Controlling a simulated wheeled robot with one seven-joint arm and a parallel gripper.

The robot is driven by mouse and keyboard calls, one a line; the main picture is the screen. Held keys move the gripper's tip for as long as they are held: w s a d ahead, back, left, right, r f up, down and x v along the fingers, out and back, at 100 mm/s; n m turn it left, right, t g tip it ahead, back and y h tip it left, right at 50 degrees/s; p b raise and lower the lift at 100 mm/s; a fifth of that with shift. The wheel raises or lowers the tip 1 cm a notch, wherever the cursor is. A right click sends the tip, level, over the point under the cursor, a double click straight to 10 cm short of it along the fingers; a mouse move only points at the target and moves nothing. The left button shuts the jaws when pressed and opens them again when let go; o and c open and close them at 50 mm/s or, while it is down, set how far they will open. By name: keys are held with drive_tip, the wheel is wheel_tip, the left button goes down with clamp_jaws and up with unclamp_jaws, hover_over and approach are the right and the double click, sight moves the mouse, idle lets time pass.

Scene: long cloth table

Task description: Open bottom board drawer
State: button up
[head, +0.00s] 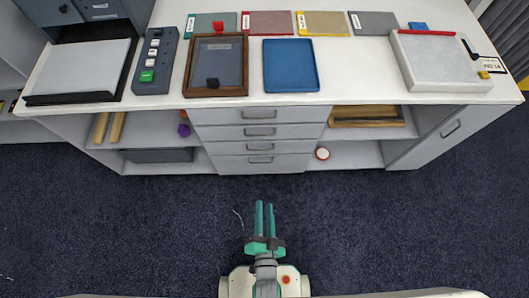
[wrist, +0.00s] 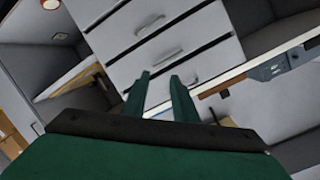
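A stack of several grey drawers sits under the white tabletop. The bottom drawer (head: 290,164) is the lowest front, just above the floor, with a bar handle (head: 260,160). It looks closed, flush with the fronts above. My gripper (head: 264,203) is in front of the stack, apart from it, with a narrow gap between its green fingers and nothing between them. In the wrist view, which is turned over, my gripper (wrist: 160,75) points toward the drawer fronts and handles (wrist: 172,53). The bottom drawer's front seems to be toward the upper left there, partly cut off.
Open shelves flank the drawers, with a red-white roll (head: 322,153) on the right one and a dark box (head: 157,155) on the left. A grey cabinet door (head: 450,138) is at far right. The tabletop holds trays and boards.

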drive_tip(key=w+f+m, duration=0.3)
drive_tip(key=w+f, duration=0.2)
drive_tip(key=w, duration=0.4)
drive_tip(key=w+f+m, duration=0.3)
drive_tip(key=w+f, duration=0.2)
drive_tip(key=w, duration=0.5)
drive_tip(key=w+f+m, duration=0.4)
drive_tip(key=w+f, duration=0.2)
drive_tip(key=w, duration=0.3)
drive_tip(key=shift+w, duration=0.35)
drive_tip(key=shift+f, duration=0.1)
clamp_jaws()
drive_tip(key=shift+d, duration=0.1)
